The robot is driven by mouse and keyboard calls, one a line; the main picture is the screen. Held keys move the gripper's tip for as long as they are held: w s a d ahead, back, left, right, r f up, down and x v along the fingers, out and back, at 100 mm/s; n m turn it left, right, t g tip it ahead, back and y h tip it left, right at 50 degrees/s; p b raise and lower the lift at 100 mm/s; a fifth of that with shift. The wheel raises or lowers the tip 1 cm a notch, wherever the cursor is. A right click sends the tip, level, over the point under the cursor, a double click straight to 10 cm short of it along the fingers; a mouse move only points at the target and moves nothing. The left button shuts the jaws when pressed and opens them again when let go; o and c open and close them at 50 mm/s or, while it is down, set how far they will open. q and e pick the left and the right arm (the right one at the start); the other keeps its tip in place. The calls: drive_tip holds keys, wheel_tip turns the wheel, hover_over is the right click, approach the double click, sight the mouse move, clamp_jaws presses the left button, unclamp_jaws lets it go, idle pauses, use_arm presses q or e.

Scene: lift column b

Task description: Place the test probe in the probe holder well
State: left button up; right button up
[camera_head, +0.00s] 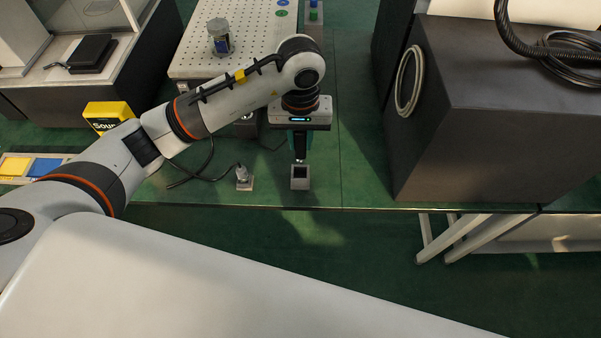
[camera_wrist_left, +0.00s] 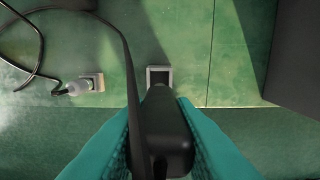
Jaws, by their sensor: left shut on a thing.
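The test probe (camera_wrist_left: 166,130) is a dark, rounded body with a black cable running along it. My left gripper (camera_head: 300,146) is shut on it with teal fingers, which show on both sides of the probe in the left wrist view. In the head view the probe's lower end shows below the fingers. The probe holder well (camera_head: 300,183) is a small grey square block with a dark opening, just below the probe in the picture. In the left wrist view the well (camera_wrist_left: 150,72) shows beyond the probe's front end, which hides its near side. I cannot tell whether they touch. My right gripper is out of view.
A plug in a small pale socket (camera_head: 244,184) stands left of the well, with a black cable. A large dark box (camera_head: 480,130) stands to the right. A perforated white board (camera_head: 255,45) lies behind. The table's front edge is close below the well.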

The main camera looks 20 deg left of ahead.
sight(300, 160)
use_arm(q)
wheel_tip(300, 160, down, 3)
drive_tip(key=shift+a+f+p, duration=0.1)
drive_tip(key=shift+f+p, duration=0.1)
drive_tip(key=shift+p, duration=0.1)
wheel_tip(300, 160, down, 4)
drive_tip(key=shift+w+p, duration=0.1)
drive_tip(key=shift+p, duration=0.3)
drive_tip(key=shift+f, duration=0.5)
drive_tip(key=shift+w, duration=0.1)
drive_tip(key=shift+f+b, duration=0.2)
drive_tip(key=shift+b, duration=0.1)
drive_tip(key=o, duration=1)
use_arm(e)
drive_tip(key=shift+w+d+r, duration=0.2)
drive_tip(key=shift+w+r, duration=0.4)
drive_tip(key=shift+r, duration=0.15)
use_arm(q)
drive_tip(key=shift+r, duration=0.1)
